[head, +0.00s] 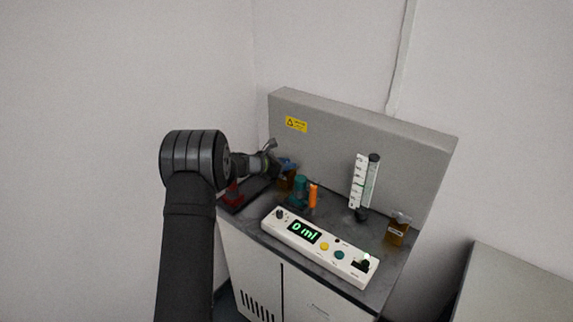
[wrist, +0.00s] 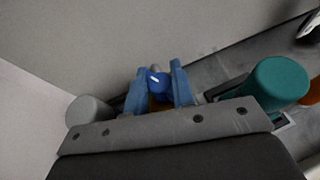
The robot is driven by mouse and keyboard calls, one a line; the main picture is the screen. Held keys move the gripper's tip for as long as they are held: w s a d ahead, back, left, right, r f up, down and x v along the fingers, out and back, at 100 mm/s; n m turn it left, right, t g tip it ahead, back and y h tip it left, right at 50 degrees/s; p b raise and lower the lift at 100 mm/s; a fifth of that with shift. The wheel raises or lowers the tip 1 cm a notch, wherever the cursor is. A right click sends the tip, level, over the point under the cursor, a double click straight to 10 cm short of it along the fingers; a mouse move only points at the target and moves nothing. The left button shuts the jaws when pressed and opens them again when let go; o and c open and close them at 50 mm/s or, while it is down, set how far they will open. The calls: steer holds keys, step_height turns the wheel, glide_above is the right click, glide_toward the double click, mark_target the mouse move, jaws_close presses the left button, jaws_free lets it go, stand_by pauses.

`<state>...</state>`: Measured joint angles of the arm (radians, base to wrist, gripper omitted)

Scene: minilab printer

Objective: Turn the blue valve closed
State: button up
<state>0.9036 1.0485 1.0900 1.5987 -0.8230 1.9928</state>
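The blue valve (wrist: 159,86) shows in the wrist view as a rounded blue knob with a white mark on top. My gripper (wrist: 160,70) has its two blue fingers on either side of the knob. They stand apart with the knob between them, and I cannot tell whether they press on it. Something amber shows just below the knob. In the head view my gripper (head: 274,160) is at the back left of the bench, by the blue valve (head: 289,163), which is partly hidden above an amber container (head: 285,182).
A teal cylinder (wrist: 279,82) stands right of my gripper, with an orange one (head: 313,195) beyond it. A grey panel (head: 340,130) rises close behind. A white control box (head: 318,245) reading "0 ml" lies in front. A red-based stand (head: 233,196) is at left.

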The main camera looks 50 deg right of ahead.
steer(key=shift+s+n+t, duration=0.1)
steer(key=shift+n+t, duration=0.5)
steer(key=shift+t, duration=0.1)
jaws_close()
steer(key=shift+r+n+t, duration=0.1)
steer(key=shift+n+t, duration=1.5)
steer(key=shift+t, duration=0.2)
steer(key=o, duration=0.9)
jaws_free()
steer(key=shift+o, duration=0.2)
steer(key=v, duration=1.7)
steer(key=shift+a+f, duration=0.25)
steer(key=shift+a, duration=0.05)
steer(key=shift+o, duration=0.2)
